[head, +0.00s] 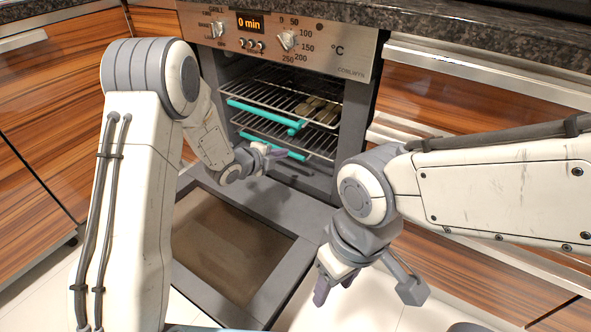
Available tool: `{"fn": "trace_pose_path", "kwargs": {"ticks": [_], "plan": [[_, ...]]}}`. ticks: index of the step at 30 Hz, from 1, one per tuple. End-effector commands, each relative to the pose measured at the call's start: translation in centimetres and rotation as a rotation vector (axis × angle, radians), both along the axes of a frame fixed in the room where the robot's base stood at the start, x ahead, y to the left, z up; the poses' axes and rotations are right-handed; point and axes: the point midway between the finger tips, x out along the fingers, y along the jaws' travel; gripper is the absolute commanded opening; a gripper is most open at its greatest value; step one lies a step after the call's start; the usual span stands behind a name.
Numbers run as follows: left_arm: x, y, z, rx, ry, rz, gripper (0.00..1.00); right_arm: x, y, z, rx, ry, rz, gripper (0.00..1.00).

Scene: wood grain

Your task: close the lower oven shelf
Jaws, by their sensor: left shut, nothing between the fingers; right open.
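The oven (364,72) stands open, with its door (222,245) folded down flat towards me. Inside are two wire shelves with teal front bars. The upper shelf (262,113) sits above the lower shelf (297,155). How far the lower shelf sticks out is hard to tell. My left gripper (277,153) is shut and empty, with its fingertips in front of the lower shelf's teal bar and hiding part of it. I cannot tell whether they touch. My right gripper (335,284) is open and empty, low beside the right edge of the oven door.
The control panel (272,38) and dark countertop (450,30) are above. Wooden drawers with metal handles flank the oven. Tiled floor (365,312) shows right of the door.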

Motion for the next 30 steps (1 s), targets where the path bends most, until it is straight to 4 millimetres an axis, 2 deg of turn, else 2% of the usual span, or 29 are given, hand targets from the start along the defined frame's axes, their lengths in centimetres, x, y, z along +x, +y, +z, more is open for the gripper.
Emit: {"fn": "trace_pose_path", "kwargs": {"ticks": [1, 3, 6, 11, 14, 24, 30], "plan": [[-0.5, -0.1, -1.8, -0.015, -0.032, 0.005, 0.00, 0.0, 0.0, -3.0, 0.000, 0.000, 0.000, 0.55], [-1.1, -0.1, -1.9, -0.031, -0.074, 0.014, 0.00, 0.0, 0.0, -4.4, 0.000, 0.000, 0.000, 0.55], [-1.7, 0.0, -1.8, -0.044, -0.118, 0.026, 0.00, 0.0, 0.0, -5.6, 0.001, -0.001, 0.000, 0.55], [-1.9, 0.1, -1.5, -0.051, -0.149, 0.036, 0.00, 0.0, 0.0, -6.2, 0.001, -0.001, 0.000, 0.55], [-1.2, -0.3, -1.7, -0.050, -0.153, 0.035, 0.00, 0.0, 0.0, -6.6, 0.001, -0.001, 0.000, 0.55], [3.8, -3.1, -3.7, -0.050, -0.151, 0.035, 0.00, 0.0, 0.0, -9.2, 0.001, -0.001, 0.000, 0.55], [5.7, -4.2, -4.2, -0.049, -0.149, 0.036, 0.00, 0.0, 0.0, -10.1, 0.001, -0.001, 0.000, 0.55]]}}
